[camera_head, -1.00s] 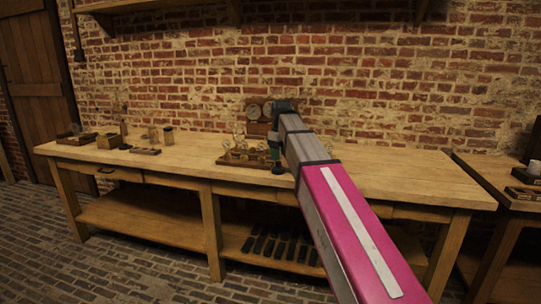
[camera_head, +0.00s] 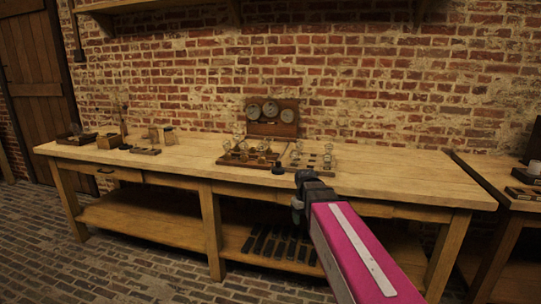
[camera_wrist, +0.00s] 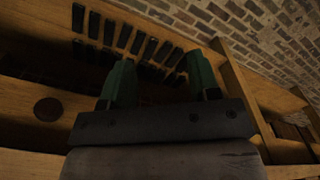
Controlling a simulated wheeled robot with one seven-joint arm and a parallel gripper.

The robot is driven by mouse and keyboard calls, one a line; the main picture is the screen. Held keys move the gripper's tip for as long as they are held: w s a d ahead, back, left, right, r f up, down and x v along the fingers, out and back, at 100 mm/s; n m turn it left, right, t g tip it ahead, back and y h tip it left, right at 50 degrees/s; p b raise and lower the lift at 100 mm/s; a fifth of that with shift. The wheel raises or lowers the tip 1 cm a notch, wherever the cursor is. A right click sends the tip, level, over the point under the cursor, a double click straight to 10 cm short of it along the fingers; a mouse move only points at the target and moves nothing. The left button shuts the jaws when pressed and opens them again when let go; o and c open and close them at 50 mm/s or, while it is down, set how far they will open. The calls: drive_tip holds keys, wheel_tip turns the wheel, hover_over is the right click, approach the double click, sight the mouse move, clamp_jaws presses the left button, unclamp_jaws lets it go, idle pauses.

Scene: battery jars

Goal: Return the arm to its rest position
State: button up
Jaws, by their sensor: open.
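My magenta arm (camera_head: 358,252) reaches in from the lower right in the head view, drawn back to the front edge of the workbench (camera_head: 400,178). My gripper (camera_head: 297,208) points down there and is mostly hidden by my wrist. In the wrist view my gripper (camera_wrist: 161,82) shows two green fingers spread apart with nothing between them. The wooden rack of glass jars (camera_head: 247,158) stands on the bench beyond the gripper, apart from it.
A panel with round gauges (camera_head: 271,118) stands against the brick wall. A small tray of parts (camera_head: 312,160) and a dark round piece (camera_head: 278,168) are beside the rack. Several dark plates (camera_head: 275,243) lie on the lower shelf. The bench's right part is clear.

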drive_tip(key=s+d+f+m, duration=0.2)
drive_tip(key=s+d+f, duration=0.1)
drive_tip(key=s+f, duration=0.3)
drive_tip(key=s+d+f+m, duration=0.2)
drive_tip(key=s+f, duration=0.4)
drive_tip(key=f, duration=0.1)
drive_tip(key=shift+s+d+f, duration=0.15)
drive_tip(key=shift+d+f, duration=0.15)
drive_tip(key=shift+d, duration=0.1)
